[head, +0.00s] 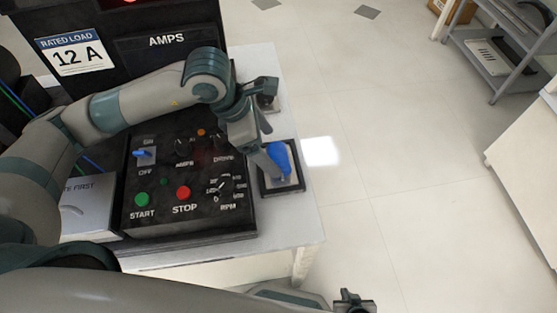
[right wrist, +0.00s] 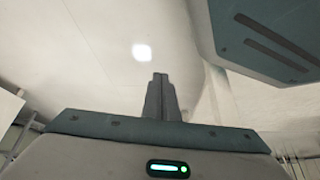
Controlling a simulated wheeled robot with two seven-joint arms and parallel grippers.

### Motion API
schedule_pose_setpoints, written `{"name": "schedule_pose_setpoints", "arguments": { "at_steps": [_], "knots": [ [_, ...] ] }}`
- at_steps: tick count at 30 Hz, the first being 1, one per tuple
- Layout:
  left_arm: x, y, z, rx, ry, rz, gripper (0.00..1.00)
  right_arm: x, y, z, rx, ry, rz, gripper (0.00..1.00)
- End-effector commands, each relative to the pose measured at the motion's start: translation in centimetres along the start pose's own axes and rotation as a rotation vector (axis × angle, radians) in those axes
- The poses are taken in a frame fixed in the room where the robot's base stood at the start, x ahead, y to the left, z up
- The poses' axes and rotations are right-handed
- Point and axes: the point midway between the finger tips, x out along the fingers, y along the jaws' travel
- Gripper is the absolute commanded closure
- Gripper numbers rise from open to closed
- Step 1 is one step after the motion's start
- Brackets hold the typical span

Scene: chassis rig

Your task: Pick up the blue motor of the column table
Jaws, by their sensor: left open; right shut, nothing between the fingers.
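The blue motor (head: 281,157) sits on a dark square tray (head: 296,186) at the right edge of the white table (head: 305,215), beside the control panel. My left gripper (head: 272,152) is open at the motor, with one finger on its near left side. The arm partly hides the motor, and I cannot tell whether the finger touches it. My right gripper (head: 353,296) is low at the bottom of the head view, away from the table. In the right wrist view its fingers (right wrist: 160,82) are shut together and empty.
The control panel (head: 150,222) with knobs and buttons lies left of the motor. A dark object (head: 268,101) stands on the table behind the motor. A grey shelf (head: 505,60) stands at the far right. The floor between is clear.

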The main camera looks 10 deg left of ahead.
Motion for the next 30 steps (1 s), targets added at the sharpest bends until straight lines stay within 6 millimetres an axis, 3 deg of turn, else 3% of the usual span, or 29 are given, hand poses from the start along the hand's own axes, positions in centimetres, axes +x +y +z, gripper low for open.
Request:
{"name": "schedule_pose_setpoints", "arguments": {
  "at_steps": [7, 18, 30],
  "knots": [
    [0.9, -0.1, 0.2, -0.001, 0.001, -0.003, 0.16, -0.4, -0.2, -0.7, -0.002, 0.027, -0.003, 1.0],
    [4.9, -0.1, 0.6, 0.0, 0.001, -0.002, 0.16, -0.8, -1.4, -2.0, -0.007, 0.114, -0.017, 1.0],
    [5.2, 0.0, 0.5, 0.0, 0.0, 0.0, 0.16, -0.7, -1.4, -2.0, -0.008, 0.116, -0.017, 1.0]
  ]
}}
